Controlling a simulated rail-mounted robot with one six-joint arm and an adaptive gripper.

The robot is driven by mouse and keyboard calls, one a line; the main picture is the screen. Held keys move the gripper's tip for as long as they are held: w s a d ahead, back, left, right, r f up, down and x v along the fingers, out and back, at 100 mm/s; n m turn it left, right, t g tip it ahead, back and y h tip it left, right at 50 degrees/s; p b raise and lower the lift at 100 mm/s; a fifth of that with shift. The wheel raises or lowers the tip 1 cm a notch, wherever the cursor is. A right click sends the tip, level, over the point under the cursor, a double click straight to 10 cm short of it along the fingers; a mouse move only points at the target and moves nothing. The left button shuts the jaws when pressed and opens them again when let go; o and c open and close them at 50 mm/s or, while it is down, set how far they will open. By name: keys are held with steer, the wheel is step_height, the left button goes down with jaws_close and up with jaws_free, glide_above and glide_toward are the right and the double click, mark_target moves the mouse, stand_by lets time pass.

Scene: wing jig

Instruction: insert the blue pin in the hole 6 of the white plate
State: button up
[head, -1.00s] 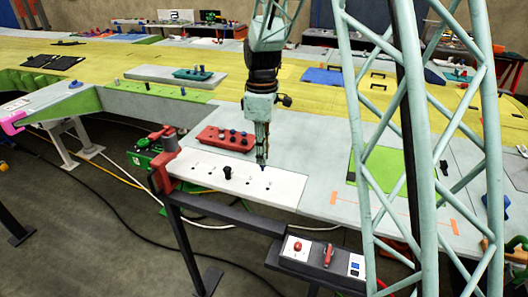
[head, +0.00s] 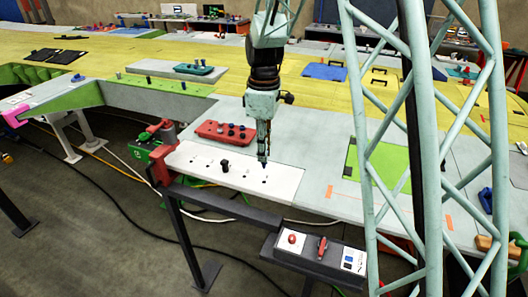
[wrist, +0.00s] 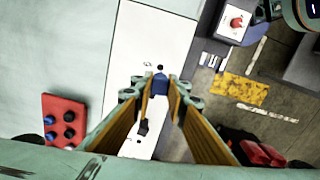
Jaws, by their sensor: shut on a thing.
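My gripper (head: 263,154) is above the right part of the white plate (head: 184,160). Its jaws are shut on the blue pin, whose tip (head: 263,160) points down in the head view. In the wrist view the blue pin (wrist: 160,85) sits between the fingertips (wrist: 159,84), over the white plate (wrist: 150,35). A dark hole (wrist: 160,67) shows just beyond the pin. The pin appears clear of the plate, but the exact gap is hard to tell. The hole numbers are too small to read in the head view.
A black pin (head: 225,166) stands in the plate, left of my gripper. A red block with several blue and dark pegs (head: 225,131) lies behind the plate. A control box (head: 318,255) is mounted below the front edge. The grey surface (head: 310,165) to the right is clear.

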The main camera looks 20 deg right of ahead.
mark_target(264, 165)
steer(key=shift+f+b, duration=1.5)
steer(key=shift+f, duration=1.5)
steer(key=shift+f+b, duration=0.9)
steer(key=shift+f, duration=0.6)
steer(key=o, duration=1)
steer(key=shift+c, duration=0.2)
steer(key=shift+r, duration=0.2)
steer(key=shift+r, duration=5.85)
steer(key=shift+r, duration=0.1)
